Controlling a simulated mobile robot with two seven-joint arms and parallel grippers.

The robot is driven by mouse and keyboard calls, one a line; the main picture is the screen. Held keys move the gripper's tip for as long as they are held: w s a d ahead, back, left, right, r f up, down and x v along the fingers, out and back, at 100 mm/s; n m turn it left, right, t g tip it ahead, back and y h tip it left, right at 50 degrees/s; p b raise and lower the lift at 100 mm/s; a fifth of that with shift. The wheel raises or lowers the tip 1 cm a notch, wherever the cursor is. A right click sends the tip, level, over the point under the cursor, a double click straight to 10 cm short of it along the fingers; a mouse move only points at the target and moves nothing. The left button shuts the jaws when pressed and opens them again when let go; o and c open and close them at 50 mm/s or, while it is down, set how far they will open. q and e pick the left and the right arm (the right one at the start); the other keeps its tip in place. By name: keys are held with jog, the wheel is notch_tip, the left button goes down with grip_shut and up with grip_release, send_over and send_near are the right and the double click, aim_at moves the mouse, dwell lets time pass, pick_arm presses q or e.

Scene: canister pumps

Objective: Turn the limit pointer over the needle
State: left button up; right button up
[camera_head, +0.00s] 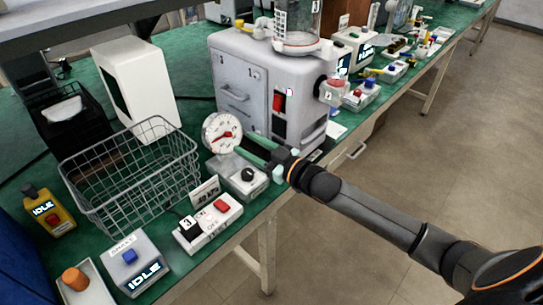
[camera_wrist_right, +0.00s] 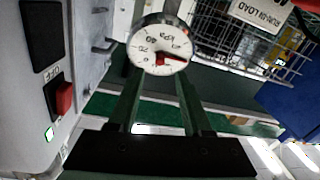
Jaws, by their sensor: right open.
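The round white dial gauge (camera_head: 209,125) stands at the front left of the grey machine and faces forward. It also shows in the right wrist view (camera_wrist_right: 146,40), straight ahead between the fingers. A red pointer (camera_wrist_right: 172,58) lies across the dial from near its centre towards the lower right edge; in the head view it is a small red mark (camera_head: 224,136). I cannot tell the limit pointer from the needle. My right gripper (camera_head: 240,147) is open, its two green fingers (camera_wrist_right: 160,74) reaching close to the dial's rim. Contact is unclear. My left gripper is not in view.
The grey machine (camera_head: 240,70) with a red switch stands beside the right gripper. A wire basket (camera_head: 130,175) is left of the gauge. A grey box with a black knob (camera_head: 247,176) and a white switch box (camera_head: 210,224) sit below the gripper near the green table's edge.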

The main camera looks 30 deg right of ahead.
jog(key=v, duration=0.8)
dwell(0.4)
jog(key=s+a+f+m+g+h+p, duration=0.2)
jog(key=s+a+f+g, duration=0.1)
jog(key=s+f, duration=0.7)
jog(key=s+a+f+m+g+h+p, duration=0.3)
jog(key=s+a+f+g, duration=0.1)
jog(key=s+f, duration=0.7)
jog(key=shift+a, duration=0.3)
